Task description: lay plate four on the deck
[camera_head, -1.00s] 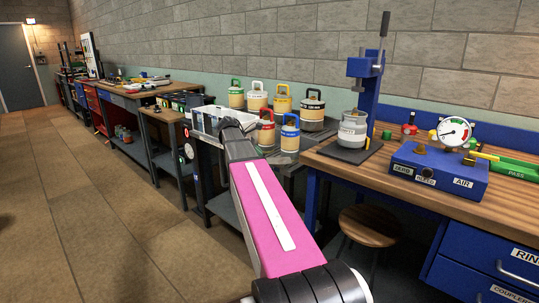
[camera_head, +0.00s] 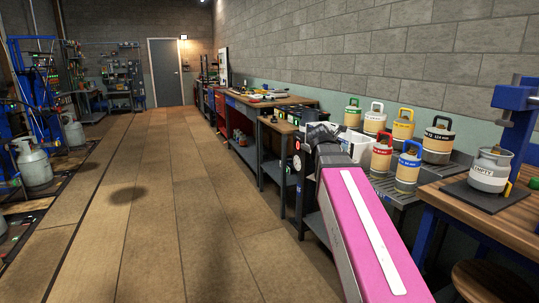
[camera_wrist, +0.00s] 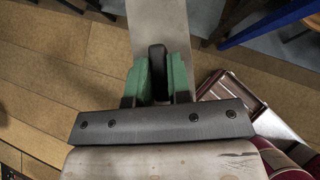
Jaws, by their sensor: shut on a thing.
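My gripper (camera_wrist: 157,75) has its two green fingers closed on a dark upright piece (camera_wrist: 157,60) in the wrist view. A pale grey flat strip (camera_wrist: 158,18) lies beyond the fingers; I cannot tell whether it joins the dark piece. No number shows, so I cannot confirm it as plate four. In the head view my gripper (camera_head: 322,134) is dark and small at the end of my pink arm, in front of a white box-like thing (camera_head: 353,142). My arm hides much of that area. I cannot single out the deck.
Several canisters with coloured handles (camera_head: 376,118) stand on a grey rack at the right. A grey EMPTY cylinder (camera_head: 490,170) stands on a dark pad on the wooden bench. Long benches line the wall. Gas cylinders (camera_head: 34,165) stand by blue frames at the left. The floor (camera_head: 150,220) between is open.

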